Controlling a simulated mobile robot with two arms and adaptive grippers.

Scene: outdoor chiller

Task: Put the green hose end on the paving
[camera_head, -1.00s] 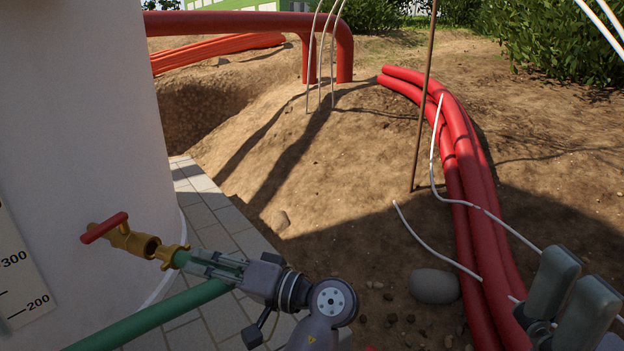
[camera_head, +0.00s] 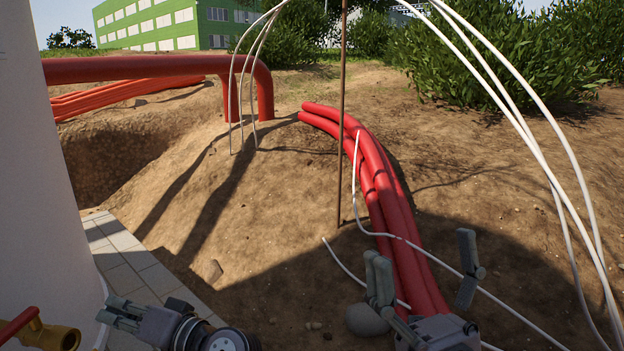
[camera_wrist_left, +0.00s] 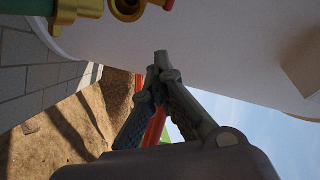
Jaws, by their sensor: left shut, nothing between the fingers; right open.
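The brass valve (camera_head: 52,336) with a red handle is on the white tank at the lower left of the head view. The green hose (camera_wrist_left: 22,22) and its brass end fitting (camera_wrist_left: 72,10) are at the top left in the left wrist view, close to the valve (camera_wrist_left: 130,8). I cannot tell whether they are joined. The hose is out of the head view. My left gripper (camera_head: 104,310) is shut and empty, right of the valve and apart from the hose. My right gripper (camera_head: 418,250) is open and empty above the soil. The grey paving (camera_head: 125,262) runs beside the tank.
The white tank (camera_head: 30,150) fills the left edge. Red pipes (camera_head: 385,200) and thin white cables (camera_head: 530,140) run over the soil on the right. A brown rod (camera_head: 341,130) stands in the middle. A grey stone (camera_head: 364,320) lies near my right gripper.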

